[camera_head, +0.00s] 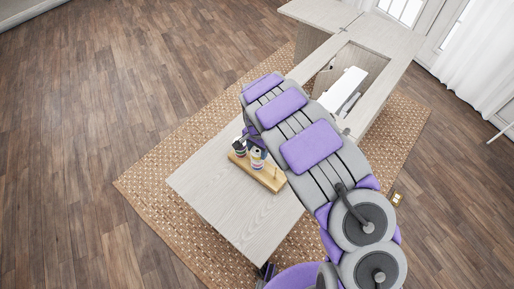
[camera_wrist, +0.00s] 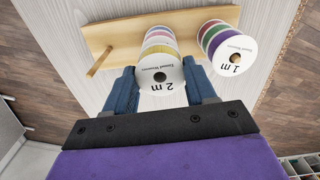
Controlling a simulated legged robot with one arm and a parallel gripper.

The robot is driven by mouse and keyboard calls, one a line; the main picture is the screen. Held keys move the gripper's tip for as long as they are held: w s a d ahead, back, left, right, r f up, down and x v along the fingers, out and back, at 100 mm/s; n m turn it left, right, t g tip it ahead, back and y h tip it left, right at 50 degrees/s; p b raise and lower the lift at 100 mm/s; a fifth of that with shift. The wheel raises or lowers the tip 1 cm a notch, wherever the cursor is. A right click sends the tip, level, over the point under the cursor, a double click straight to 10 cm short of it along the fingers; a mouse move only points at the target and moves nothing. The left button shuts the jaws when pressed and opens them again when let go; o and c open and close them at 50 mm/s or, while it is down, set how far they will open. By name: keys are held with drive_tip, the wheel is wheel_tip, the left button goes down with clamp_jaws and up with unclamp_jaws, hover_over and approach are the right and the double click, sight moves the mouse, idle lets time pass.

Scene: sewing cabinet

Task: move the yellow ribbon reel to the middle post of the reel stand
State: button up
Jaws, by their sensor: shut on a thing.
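The wooden reel stand (camera_wrist: 125,25) shows in the wrist view and on the pale table in the head view (camera_head: 268,180). Its left post (camera_wrist: 100,62) is bare. At the middle post is a column of reels with yellow, pink and pale bands; the nearest, taken as the yellow ribbon reel (camera_wrist: 162,76), has a white face marked "2 m". My gripper (camera_wrist: 160,70) has a blue finger on each side of this reel and is shut on it. In the head view my arm mostly covers the gripper.
A second column of reels (camera_wrist: 230,60), red, green and purple with a face marked "1 m", stands close to the right of my right finger. The pale tabletop (camera_head: 235,205) is clear in front of the stand. A white sewing machine (camera_head: 342,90) sits in the cabinet opening behind.

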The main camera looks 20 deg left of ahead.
drive_tip(key=shift+f, duration=0.55)
drive_tip(key=o, duration=1.1)
drive_tip(key=shift+w+r+p, duration=0.1)
drive_tip(key=shift+r+p, duration=0.7)
drive_tip(key=shift+r, duration=7.8)
